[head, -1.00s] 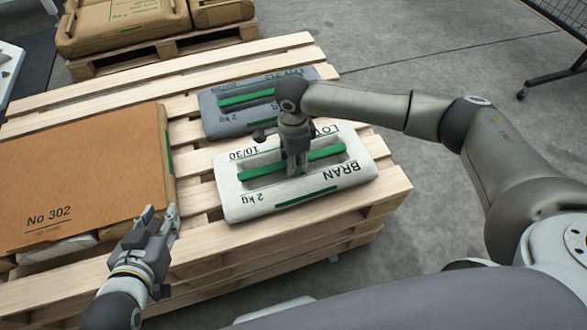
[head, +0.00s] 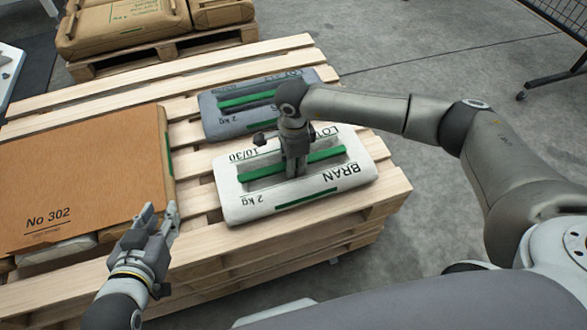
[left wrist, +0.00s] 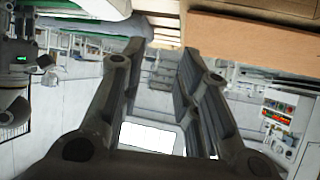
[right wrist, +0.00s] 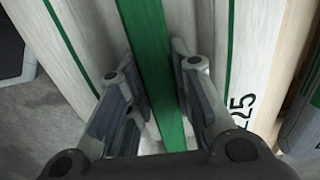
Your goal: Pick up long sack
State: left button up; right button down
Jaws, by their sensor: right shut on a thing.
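A long white sack (head: 250,200) marked BRAN lies flat on the wooden pallet, with a green strap (head: 328,153) along its recessed middle. My right gripper (head: 296,174) reaches down into the recess and is shut on this strap. In the right wrist view, the green strap (right wrist: 150,60) runs between the fingers, with the white sack (right wrist: 205,30) behind. My left gripper (head: 160,214) is open and empty beside the pallet's near edge. Its parted fingers show in the left wrist view (left wrist: 160,70).
A grey-blue sack (head: 215,118) with a green strap lies just behind the white one. A brown cardboard sheet (head: 80,180) marked No 302 covers sacks at left. The pallet (head: 215,262) has bare slats in front. Another loaded pallet (head: 150,58) stands behind.

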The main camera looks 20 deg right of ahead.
jog(key=shift+w+r, duration=0.2)
jog(key=shift+r, duration=0.1)
